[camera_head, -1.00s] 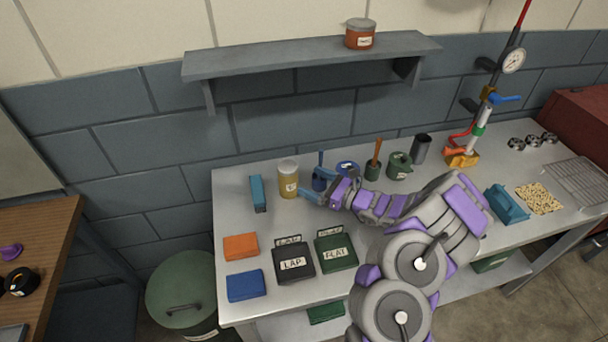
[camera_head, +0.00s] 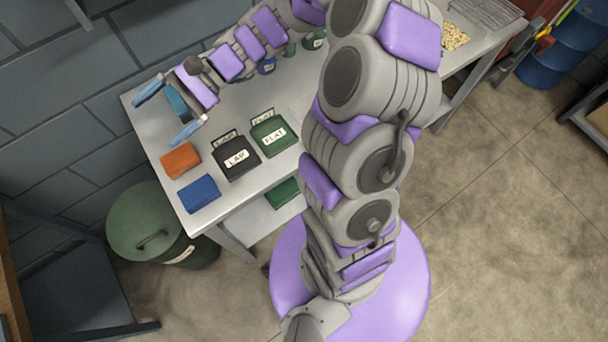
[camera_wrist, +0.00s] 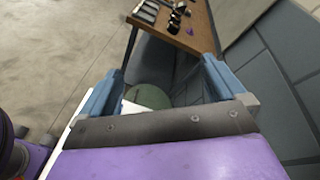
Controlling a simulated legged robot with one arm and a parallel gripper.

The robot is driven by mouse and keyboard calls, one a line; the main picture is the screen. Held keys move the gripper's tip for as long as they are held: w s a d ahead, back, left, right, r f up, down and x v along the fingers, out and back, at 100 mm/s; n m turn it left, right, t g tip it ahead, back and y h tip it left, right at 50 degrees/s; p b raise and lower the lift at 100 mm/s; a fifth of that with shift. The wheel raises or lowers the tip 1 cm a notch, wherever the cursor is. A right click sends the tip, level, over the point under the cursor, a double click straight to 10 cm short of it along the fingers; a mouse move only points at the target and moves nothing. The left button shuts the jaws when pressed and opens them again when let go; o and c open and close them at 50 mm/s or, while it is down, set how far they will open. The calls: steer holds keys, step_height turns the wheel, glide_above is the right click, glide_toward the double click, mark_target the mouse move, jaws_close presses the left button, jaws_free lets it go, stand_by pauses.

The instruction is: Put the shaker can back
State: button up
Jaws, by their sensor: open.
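The shaker can does not show in either view now; in the earlier head view a yellowish can with a pale lid stood on the bench beside a teal block. My wrist and arm now cover that area. My gripper (camera_head: 157,122) is open over the left end of the bench (camera_head: 222,212), its two blue fingers spread wide. The teal block (camera_head: 178,103) shows between the fingers in the head view; I cannot tell whether they touch it. In the wrist view my gripper (camera_wrist: 162,66) has nothing visible held between its fingers.
An orange box (camera_head: 180,160), a blue box (camera_head: 199,194), a black LAP box (camera_head: 236,158) and a green FLAT box (camera_head: 269,135) sit along the bench front. A green lidded bin (camera_head: 145,222) stands on the floor at left. A wooden bench (camera_wrist: 196,35) shows in the wrist view.

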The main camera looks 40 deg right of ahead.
steer(key=s+d+n+g+h, duration=0.25)
steer(key=s+n+h, duration=0.45)
steer(key=s, duration=0.9)
steer(key=s+d+n+t+h, duration=0.1)
steer(key=s+d+n+h, duration=0.2)
steer(key=s+d+h, duration=0.5)
steer(key=s+d, duration=0.3)
steer(key=d, duration=0.1)
steer(key=shift+d+f, duration=0.15)
steer(key=shift+d, duration=0.15)
